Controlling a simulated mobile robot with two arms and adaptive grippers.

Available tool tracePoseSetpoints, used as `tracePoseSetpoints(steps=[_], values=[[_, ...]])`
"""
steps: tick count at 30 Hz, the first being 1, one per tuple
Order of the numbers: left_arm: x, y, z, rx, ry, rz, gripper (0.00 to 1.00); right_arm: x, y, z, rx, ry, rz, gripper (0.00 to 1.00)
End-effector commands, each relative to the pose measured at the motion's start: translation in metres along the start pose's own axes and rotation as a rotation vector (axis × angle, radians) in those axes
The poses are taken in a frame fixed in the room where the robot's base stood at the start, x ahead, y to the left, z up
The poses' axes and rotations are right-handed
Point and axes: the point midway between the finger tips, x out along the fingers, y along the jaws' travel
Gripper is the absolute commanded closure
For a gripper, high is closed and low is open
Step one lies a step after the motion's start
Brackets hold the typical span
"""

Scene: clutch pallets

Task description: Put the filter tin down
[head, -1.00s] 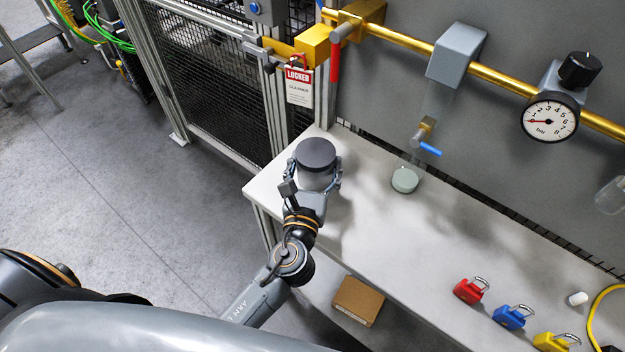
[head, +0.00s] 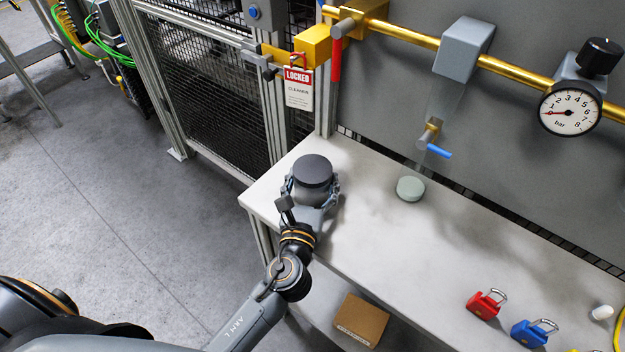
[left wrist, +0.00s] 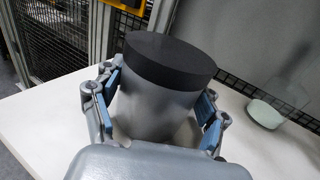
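The filter tin (head: 312,190) is a grey cylinder with a dark lid. It is upright over the left end of the white bench (head: 390,255). My left gripper (head: 311,190) is around it, one finger on each side. In the left wrist view, the tin (left wrist: 160,105) fills the space between the blue finger pads of the gripper (left wrist: 160,108), and the pads appear to touch its sides. The tin's base is hidden by the gripper, so I cannot tell whether it touches the bench. My right gripper is not in view.
A pale green disc (head: 410,188) is on the bench below a blue-handled valve (head: 438,150). Red (head: 486,304) and blue (head: 532,332) padlocks lie at the front right. A mesh fence (head: 205,95) stands behind the left end. The middle of the bench is clear.

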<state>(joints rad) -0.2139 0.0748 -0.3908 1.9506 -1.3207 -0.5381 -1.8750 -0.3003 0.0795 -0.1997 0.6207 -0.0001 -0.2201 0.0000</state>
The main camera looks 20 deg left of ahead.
Motion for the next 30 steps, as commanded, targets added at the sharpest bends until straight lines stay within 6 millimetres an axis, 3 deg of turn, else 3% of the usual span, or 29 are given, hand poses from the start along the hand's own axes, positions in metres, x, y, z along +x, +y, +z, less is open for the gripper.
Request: tracePoseSetpoints(steps=[1,3,16,20,30], values=[[0.0,0.0,-0.001,0.0,0.001,0.0,0.19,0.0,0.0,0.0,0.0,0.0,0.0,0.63],[0.0,0.0,-0.001,0.0,0.001,0.0,0.05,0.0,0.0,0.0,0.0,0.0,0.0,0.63],[0.0,0.0,0.004,0.0,0.0,0.0,0.04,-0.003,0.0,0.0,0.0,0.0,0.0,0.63],[-0.017,0.0,-0.001,0.0,0.003,-0.002,0.04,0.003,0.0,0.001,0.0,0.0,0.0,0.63],[-0.089,0.0,-0.002,0.0,0.004,-0.001,0.04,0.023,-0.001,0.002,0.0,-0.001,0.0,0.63]])
